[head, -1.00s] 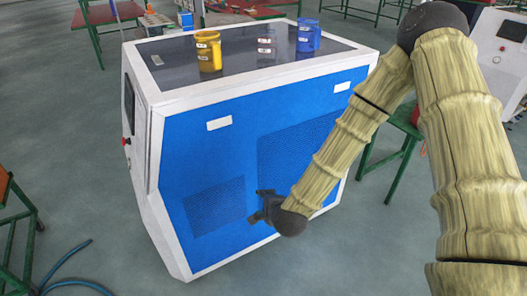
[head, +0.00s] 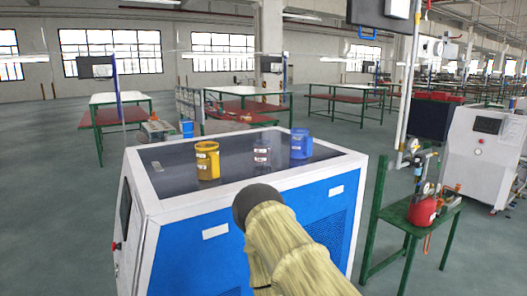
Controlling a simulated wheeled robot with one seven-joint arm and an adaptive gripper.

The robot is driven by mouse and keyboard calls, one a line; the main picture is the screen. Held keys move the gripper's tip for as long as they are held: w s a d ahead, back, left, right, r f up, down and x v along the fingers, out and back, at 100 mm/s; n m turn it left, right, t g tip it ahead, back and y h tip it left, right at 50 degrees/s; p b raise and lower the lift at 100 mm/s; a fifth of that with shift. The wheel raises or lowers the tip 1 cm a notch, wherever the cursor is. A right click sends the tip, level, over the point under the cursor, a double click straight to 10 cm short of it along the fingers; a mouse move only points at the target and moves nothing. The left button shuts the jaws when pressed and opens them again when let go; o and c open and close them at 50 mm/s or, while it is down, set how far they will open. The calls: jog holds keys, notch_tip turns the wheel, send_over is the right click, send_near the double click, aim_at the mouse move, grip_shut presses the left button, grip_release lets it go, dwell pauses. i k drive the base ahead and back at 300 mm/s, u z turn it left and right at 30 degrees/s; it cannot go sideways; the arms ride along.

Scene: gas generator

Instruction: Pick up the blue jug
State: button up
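The blue jug (head: 300,145) stands upright on the dark top of the blue and white generator cabinet (head: 190,207), near its back right. A yellow jug (head: 207,163) stands on the same top to the left. A see-through jug (head: 262,152) stands between them, close to the blue one. My arm reaches up from the bottom of the head view, in front of the cabinet, with its dark rounded joint at the cabinet's front edge. My gripper does not show. Nothing covers the blue jug.
A green stand with a red tank (head: 422,211) is right of the cabinet. A white machine (head: 484,158) stands farther right. Green-framed worktables (head: 118,99) are behind. The floor at left is open, and the cabinet top around the jugs is clear.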

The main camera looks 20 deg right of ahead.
aim_at(301, 144)
jog(key=u, duration=3.1)
jog(key=k, duration=2.55)
jog(key=z, duration=1.85)
